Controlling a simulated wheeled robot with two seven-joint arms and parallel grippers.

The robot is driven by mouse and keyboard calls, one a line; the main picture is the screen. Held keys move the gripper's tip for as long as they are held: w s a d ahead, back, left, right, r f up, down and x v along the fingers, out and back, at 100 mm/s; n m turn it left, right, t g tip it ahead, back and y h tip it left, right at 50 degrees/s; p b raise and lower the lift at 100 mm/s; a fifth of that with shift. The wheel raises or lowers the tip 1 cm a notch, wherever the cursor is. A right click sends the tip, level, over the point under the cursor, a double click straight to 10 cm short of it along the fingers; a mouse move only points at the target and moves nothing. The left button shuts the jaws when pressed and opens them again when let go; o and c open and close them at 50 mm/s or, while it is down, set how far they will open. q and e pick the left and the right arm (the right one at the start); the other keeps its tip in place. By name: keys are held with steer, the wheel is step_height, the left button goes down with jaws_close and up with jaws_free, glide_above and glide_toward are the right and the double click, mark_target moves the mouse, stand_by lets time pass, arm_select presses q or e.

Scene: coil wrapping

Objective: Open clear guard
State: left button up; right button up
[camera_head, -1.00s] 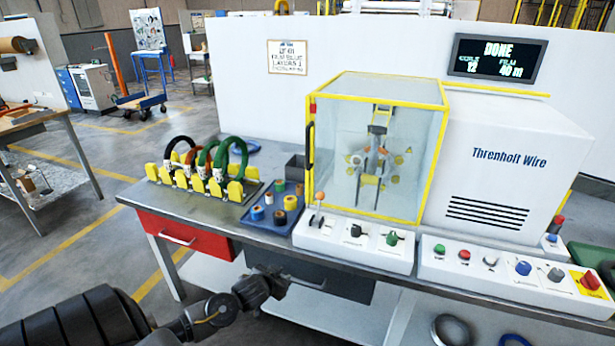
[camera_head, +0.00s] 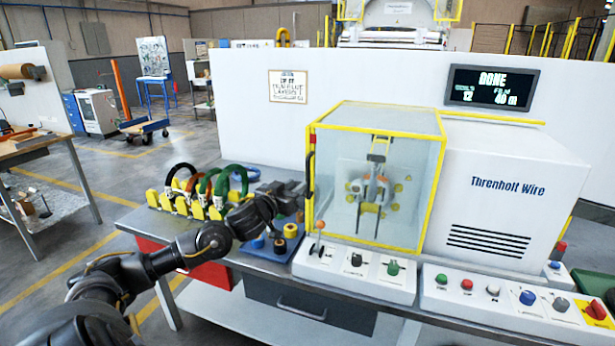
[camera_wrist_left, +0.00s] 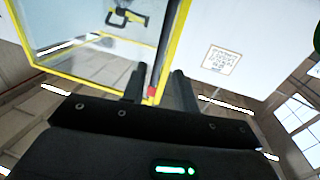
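The clear guard (camera_head: 340,145) is a closed box of clear panels with yellow edges, standing over the coil fixture (camera_head: 372,188). A dark upright handle (camera_head: 311,170) with a red piece above it is on its left front edge. My left gripper (camera_head: 293,190) is just left of that edge, raised over the parts tray. In the left wrist view the gripper's two dark fingers (camera_wrist_left: 160,88) stand apart, with the guard's yellow edge (camera_wrist_left: 166,50) and red piece showing between them. I cannot tell whether they touch the handle. My right gripper is in no view.
Below the guard is a white control panel (camera_head: 350,270) with a lever (camera_head: 318,240) and knobs. A blue tray (camera_head: 262,262) of spools and a rack of coils (camera_head: 200,200) lie left. The machine housing (camera_head: 510,185) stands right; its display (camera_head: 492,88) reads DONE.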

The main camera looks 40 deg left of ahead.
mark_target(307, 178)
arm_select(q)
steer(key=w, duration=0.2)
steer(key=w+p, duration=0.1)
steer(key=w, duration=0.2)
steer(key=w+a, duration=0.1)
steer(key=w, duration=0.1)
steer(key=shift+w, duration=0.3)
jaws_close()
